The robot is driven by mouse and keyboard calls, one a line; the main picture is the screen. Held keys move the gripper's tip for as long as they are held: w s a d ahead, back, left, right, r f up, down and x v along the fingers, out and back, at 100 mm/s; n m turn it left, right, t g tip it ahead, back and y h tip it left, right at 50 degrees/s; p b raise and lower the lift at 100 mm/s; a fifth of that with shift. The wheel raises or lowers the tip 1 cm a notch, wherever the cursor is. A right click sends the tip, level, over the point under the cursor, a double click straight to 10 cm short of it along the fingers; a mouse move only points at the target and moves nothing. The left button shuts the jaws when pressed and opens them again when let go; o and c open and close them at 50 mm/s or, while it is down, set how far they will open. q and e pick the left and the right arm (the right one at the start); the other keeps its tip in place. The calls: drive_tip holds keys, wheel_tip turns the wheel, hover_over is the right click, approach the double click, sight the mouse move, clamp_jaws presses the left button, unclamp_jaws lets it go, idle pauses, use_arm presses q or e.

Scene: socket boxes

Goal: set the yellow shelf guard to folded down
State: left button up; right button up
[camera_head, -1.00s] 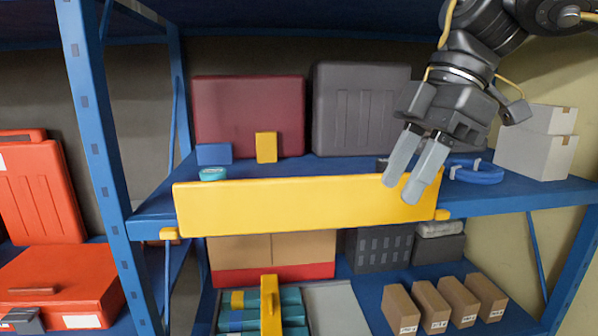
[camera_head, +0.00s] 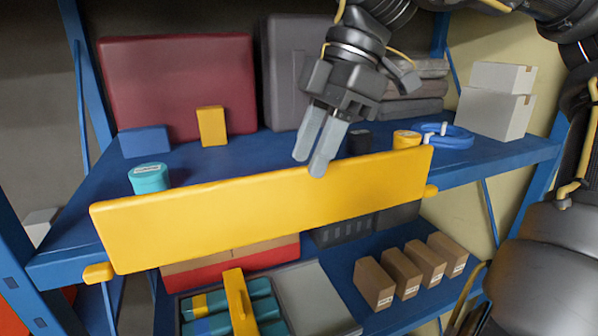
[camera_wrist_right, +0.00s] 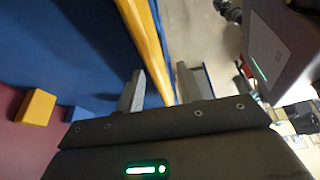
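The yellow shelf guard (camera_head: 265,208) is a long flat panel standing upright along the front edge of the blue shelf. In the head view my right gripper (camera_head: 311,165) is at the guard's top edge, right of its middle, fingers pointing down. In the right wrist view the guard's yellow edge (camera_wrist_right: 150,50) runs between the two spread fingers (camera_wrist_right: 162,92). The gripper is open, with gaps beside the guard; I cannot tell whether a finger touches it. My left gripper is not in view.
Behind the guard stand a teal tin (camera_head: 150,178), a yellow box (camera_head: 212,127), a blue box (camera_head: 145,141), a maroon case (camera_head: 180,80) and a blue ring (camera_head: 448,136). Below are small brown boxes (camera_head: 374,284) and a tray with a yellow handle (camera_head: 240,300).

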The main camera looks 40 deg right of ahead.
sight(299, 166)
drive_tip(key=w+f, duration=0.2)
drive_tip(key=shift+a+f+p, duration=0.3)
drive_tip(key=shift+a+f, duration=0.35)
drive_tip(key=shift+f, duration=0.4)
drive_tip(key=shift+s+f, duration=0.1)
drive_tip(key=shift+s, duration=0.1)
drive_tip(key=shift+s+a, duration=0.1)
drive_tip(key=shift+s, duration=0.05)
drive_tip(key=shift+c, duration=0.3)
drive_tip(key=shift+w, duration=0.25)
drive_tip(key=c, duration=0.5)
drive_tip(key=shift+s, duration=0.1)
drive_tip(key=shift+c, duration=1.1)
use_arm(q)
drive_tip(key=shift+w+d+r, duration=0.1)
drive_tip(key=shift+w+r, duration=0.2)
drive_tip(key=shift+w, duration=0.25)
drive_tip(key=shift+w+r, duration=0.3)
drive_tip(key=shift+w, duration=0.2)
use_arm(e)
clamp_jaws()
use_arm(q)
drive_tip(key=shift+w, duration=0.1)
